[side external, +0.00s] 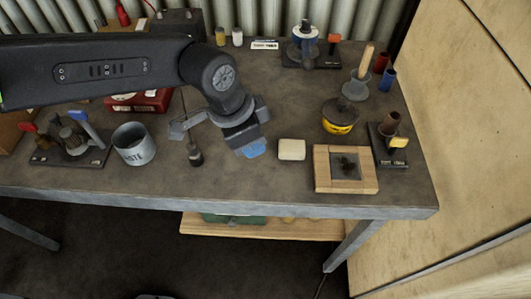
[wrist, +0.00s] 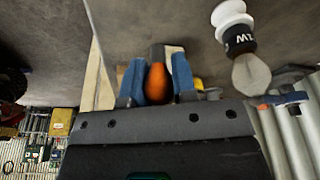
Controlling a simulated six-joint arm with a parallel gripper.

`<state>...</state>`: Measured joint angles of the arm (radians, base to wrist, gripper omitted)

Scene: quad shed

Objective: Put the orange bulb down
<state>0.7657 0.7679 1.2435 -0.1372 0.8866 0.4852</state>
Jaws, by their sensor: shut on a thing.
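The orange bulb (wrist: 157,92) is between the two blue fingers of my gripper (wrist: 164,88) in the wrist view. The fingers are shut on it, one on each side, and a dark grey part shows at its upper end. In the side view my gripper (side external: 253,150) hangs over the middle of the bench, left of a cream block (side external: 291,149). The bulb is hidden there, and I cannot tell its height above the bench.
On the bench (side external: 235,185), a grey pot (side external: 133,144) and a dark upright tool (side external: 195,153) stand left of my gripper. A wooden frame (side external: 325,181) with a dark centre and a yellow-black tin (side external: 339,118) lie right. The front strip near the gripper is clear.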

